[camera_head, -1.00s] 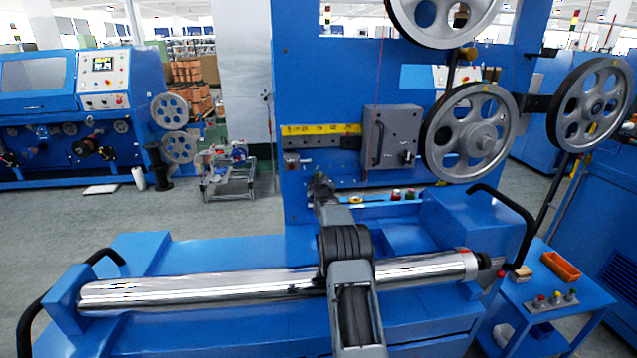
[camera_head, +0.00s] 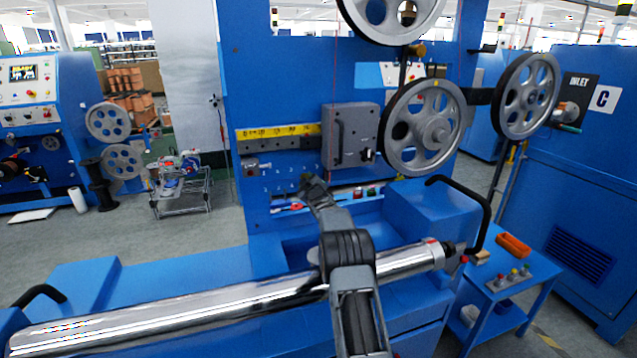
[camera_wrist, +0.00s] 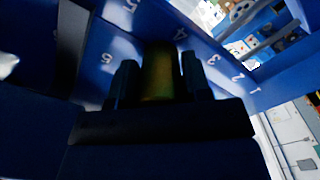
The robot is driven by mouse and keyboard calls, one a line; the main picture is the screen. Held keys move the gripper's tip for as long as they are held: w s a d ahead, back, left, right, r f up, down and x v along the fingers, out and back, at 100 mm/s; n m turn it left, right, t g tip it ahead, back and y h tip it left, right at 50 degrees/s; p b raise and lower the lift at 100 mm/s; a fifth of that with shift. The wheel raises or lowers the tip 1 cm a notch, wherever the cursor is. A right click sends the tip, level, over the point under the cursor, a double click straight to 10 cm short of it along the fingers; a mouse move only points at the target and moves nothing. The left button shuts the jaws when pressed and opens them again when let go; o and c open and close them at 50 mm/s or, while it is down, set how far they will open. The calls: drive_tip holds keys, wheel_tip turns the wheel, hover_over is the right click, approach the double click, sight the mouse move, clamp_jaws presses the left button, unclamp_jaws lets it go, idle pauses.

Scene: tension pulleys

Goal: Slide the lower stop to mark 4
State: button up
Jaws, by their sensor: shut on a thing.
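My gripper (camera_head: 306,181) is at the lower part of the blue upright panel (camera_head: 285,95), left of and below the grey box. In the wrist view, its two dark fingers (camera_wrist: 158,78) are shut on a dim yellow-brown knob (camera_wrist: 160,70), which appears to be the lower stop. White marks run along the blue face there. Mark 4 (camera_wrist: 181,33) is just beyond the knob, with mark 3 (camera_wrist: 213,58), mark 2 (camera_wrist: 240,77) and mark 1 (camera_wrist: 255,90) to the right. The stop's body and any pointer are hidden or too dark to read.
A yellow scale (camera_head: 282,131) runs above a dark rail, with a grey box (camera_head: 350,135) at its right. A spoked pulley (camera_head: 424,128) stands beside the box. A shiny roller (camera_head: 190,308) lies in front, below my arm. Small coloured items lie on the ledge under the panel.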

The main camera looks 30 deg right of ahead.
drive_tip(key=shift+a, duration=0.15)
drive_tip(key=o, duration=1.1)
drive_tip(key=shift+o, duration=1)
drive_tip(key=b+v, duration=0.2)
drive_tip(key=v, duration=1.1)
drive_tip(key=shift+s, duration=0.35)
